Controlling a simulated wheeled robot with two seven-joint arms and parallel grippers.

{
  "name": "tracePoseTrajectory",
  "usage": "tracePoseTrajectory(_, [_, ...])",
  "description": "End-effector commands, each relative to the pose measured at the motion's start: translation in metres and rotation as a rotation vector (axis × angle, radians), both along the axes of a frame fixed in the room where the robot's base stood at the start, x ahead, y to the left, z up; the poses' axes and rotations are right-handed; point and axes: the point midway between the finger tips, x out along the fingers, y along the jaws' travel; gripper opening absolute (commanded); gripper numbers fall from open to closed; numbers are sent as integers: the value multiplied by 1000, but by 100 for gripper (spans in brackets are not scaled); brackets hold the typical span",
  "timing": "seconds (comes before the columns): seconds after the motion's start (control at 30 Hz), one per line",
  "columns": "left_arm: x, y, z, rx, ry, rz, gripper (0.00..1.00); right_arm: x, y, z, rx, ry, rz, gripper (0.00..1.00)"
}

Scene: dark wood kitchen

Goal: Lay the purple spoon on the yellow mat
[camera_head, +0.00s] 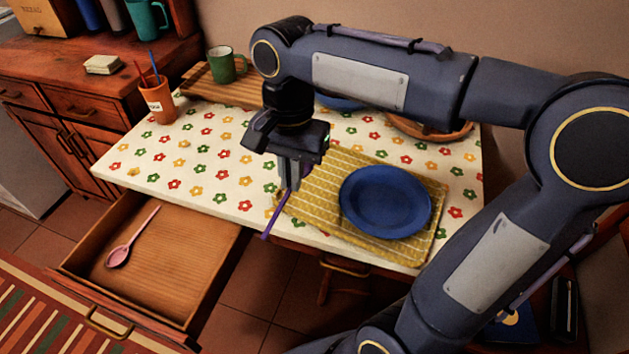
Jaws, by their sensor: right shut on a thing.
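My right gripper (289,184) is shut on the purple spoon (272,222). It holds the spoon over the left edge of the yellow mat (318,207). The spoon's thin purple length slants down and left from the fingers, past the table's front edge. Its upper part is largely hidden by the gripper, and I cannot tell whether it touches the mat. A blue plate (385,201) sits on the mat, to the right of the gripper. My left gripper is not in view.
An open drawer (190,255) at lower left holds a pink spoon (130,238). An orange cup (158,103) with utensils stands on the flowered tablecloth (200,160). A green mug (225,65) stands on a wooden board (200,85) behind. The cloth's left part is clear.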

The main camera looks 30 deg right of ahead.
Motion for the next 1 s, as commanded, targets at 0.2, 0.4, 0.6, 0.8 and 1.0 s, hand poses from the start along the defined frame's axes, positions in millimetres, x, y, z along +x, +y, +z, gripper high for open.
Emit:
tracePoseTrajectory(0.2, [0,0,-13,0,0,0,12,34,-36,-35,1,4,-2,0])
tracePoseTrajectory(0.4, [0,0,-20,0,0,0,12,51,-53,-62,0,1,0,0])
tracePoseTrajectory(0.6, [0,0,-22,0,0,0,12,57,-59,-71,1,-1,1,0])
tracePoseTrajectory(0.8, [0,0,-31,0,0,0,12,60,-63,-99,0,2,2,0])
tracePoseTrajectory(1.0, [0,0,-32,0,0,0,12,60,-63,-107,0,-2,3,0])
